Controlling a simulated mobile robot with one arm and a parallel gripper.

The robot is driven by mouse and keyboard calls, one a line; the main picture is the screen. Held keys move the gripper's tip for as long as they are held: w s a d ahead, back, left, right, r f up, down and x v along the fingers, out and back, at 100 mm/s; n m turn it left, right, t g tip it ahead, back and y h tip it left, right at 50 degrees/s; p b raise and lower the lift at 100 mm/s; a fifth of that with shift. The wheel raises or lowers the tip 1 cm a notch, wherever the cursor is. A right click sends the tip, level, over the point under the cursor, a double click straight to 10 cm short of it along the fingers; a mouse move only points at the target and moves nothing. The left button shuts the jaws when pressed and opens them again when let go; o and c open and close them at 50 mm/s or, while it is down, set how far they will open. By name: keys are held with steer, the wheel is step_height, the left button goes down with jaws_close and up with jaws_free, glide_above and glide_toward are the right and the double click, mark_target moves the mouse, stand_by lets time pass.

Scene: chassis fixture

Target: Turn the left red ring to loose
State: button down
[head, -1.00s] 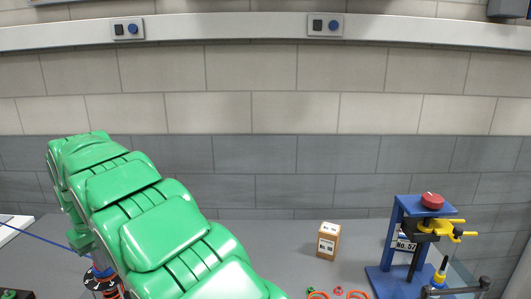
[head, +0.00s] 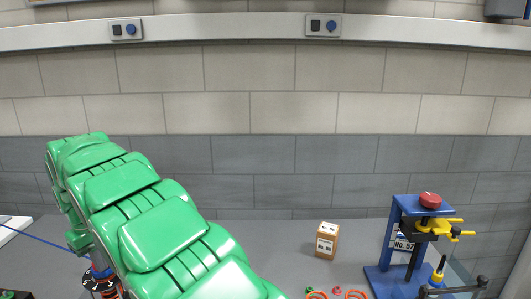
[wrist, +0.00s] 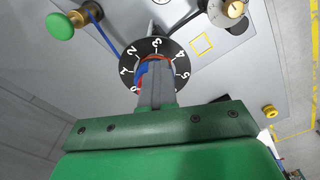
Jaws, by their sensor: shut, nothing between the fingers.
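My gripper (wrist: 155,68) is shut with empty fingers over a black dial (wrist: 181,60) with white numerals in the wrist view. A small piece of red and blue (wrist: 142,70) shows beside the fingers, and most of it is hidden behind them. I cannot tell whether the fingers touch it. In the head view my green arm reaches down at the left, and a dark, blue and red part (head: 104,281) shows at its lower left edge. No ring can be clearly singled out as the left red ring.
A blue stand (head: 384,247) with a red knob (head: 430,200) and yellow handles is at the right. A cardboard box (head: 327,240) stands on the grey bench. In the wrist view, a green knob (wrist: 60,26) and a brass knob (wrist: 234,9) flank the dial.

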steer(key=shift+w+d+f+g+h, duration=0.15)
steer(key=shift+w+d+f, duration=0.1)
steer(key=shift+d+f, duration=0.35)
steer(key=shift+w+d+f+g+h, duration=0.15)
steer(key=shift+w+d+f, duration=0.2)
steer(key=shift+f, duration=0.4)
steer(key=shift+w, duration=0.15)
steer(key=shift+w+a+r, duration=0.2)
steer(key=shift+w+r, duration=0.05)
steer(key=shift+r, duration=0.25)
steer(key=shift+w+a+r, duration=0.2)
steer(key=shift+r, duration=0.3)
steer(key=shift+a+r+y, duration=0.35)
steer(key=shift+r+y, duration=0.05)
steer(key=shift+r, duration=0.2)
steer(key=shift+d+f, duration=0.2)
steer(key=shift+d, duration=0.3)
steer(key=shift+w+d+r, duration=0.1)
steer(key=shift+d+r, duration=0.15)
steer(key=shift+r, duration=1.1)
steer(key=shift+d+r, duration=0.1)
steer(key=shift+r, duration=1.1)
